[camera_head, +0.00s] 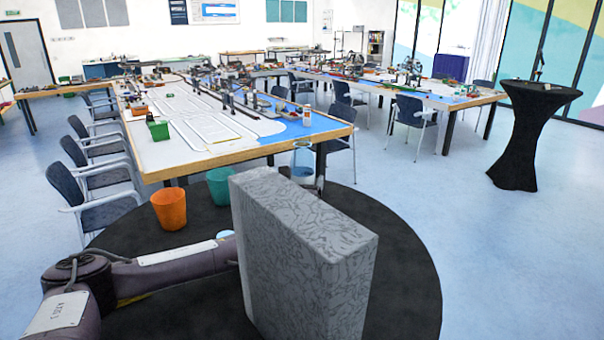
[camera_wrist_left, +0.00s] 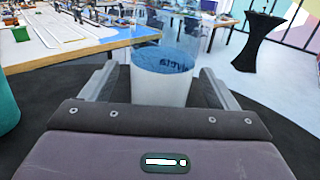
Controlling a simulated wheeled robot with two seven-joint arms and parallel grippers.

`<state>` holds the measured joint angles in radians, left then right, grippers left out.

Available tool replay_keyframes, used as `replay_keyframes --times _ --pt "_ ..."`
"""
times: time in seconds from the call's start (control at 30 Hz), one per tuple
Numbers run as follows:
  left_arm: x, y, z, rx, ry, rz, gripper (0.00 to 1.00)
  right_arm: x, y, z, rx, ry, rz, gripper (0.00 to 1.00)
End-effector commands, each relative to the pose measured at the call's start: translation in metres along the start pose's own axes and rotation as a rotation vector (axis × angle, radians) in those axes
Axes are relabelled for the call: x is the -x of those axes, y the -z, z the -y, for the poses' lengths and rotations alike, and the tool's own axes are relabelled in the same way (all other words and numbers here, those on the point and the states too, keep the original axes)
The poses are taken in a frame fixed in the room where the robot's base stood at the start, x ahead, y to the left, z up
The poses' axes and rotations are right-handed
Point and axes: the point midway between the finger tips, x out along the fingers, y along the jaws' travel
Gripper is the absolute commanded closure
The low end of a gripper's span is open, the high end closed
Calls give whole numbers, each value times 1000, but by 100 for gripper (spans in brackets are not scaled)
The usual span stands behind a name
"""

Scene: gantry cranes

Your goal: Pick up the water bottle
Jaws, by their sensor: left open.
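The water bottle (camera_head: 303,164) is clear with a blue lower part in the head view, near the far edge of the round black table top. In the left wrist view the bottle (camera_wrist_left: 163,88) shows a clear top, a blue band with lettering and a whitish lower body. My left gripper (camera_wrist_left: 157,68) is open, with one finger on each side of the bottle. I cannot tell whether the fingers touch it. In the head view a grey block hides this gripper and the bottle's lower end. My right gripper is not in view.
The speckled grey block (camera_head: 290,250) stands close in front on the black table top (camera_head: 405,270). An orange cup (camera_head: 169,208) and a teal cup (camera_head: 219,187) stand left of the bottle. A long table (camera_head: 215,150) with models lies beyond. The table top's right side is clear.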

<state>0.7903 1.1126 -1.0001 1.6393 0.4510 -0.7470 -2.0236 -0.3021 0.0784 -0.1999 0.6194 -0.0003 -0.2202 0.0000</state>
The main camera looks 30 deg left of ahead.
Motion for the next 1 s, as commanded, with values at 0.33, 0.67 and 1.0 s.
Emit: replay_keyframes --times 0.33,0.67,1.0 --pt "-35 -5 -1 2 0 0 19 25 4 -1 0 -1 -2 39" --pt "-36 -4 -1 1 0 0 29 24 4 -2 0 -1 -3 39" --pt "-36 -4 -1 1 0 0 73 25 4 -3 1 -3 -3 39"
